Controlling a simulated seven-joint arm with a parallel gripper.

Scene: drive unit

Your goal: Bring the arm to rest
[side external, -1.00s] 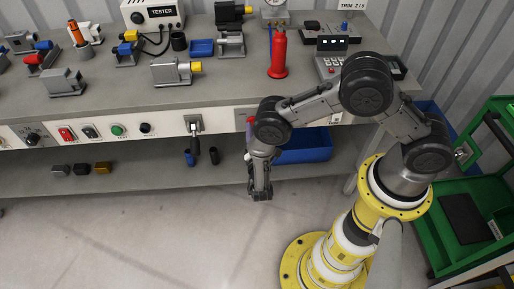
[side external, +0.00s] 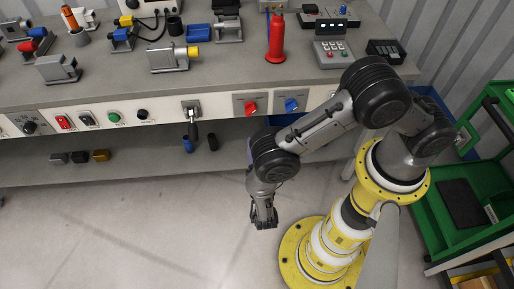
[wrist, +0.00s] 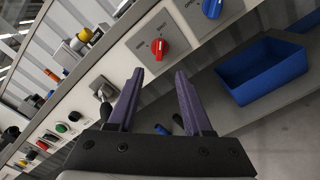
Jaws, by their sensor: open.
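My gripper (side external: 264,222) hangs low in front of the bench, above the bare floor, with its fingers pointing down in the side external view. In the wrist view my gripper (wrist: 158,84) shows two purple fingers spread apart with nothing between them. Beyond the fingertips is the bench's front panel, with a red rotary knob (wrist: 159,48) and a blue rotary knob (wrist: 212,8). The same red knob (side external: 251,107) and blue knob (side external: 292,105) show in the side external view. My gripper is apart from the panel and touches nothing.
A lower shelf holds small blocks and a blue bin (wrist: 262,72). A green cart (side external: 465,190) stands at the right. The floor at the front left is clear.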

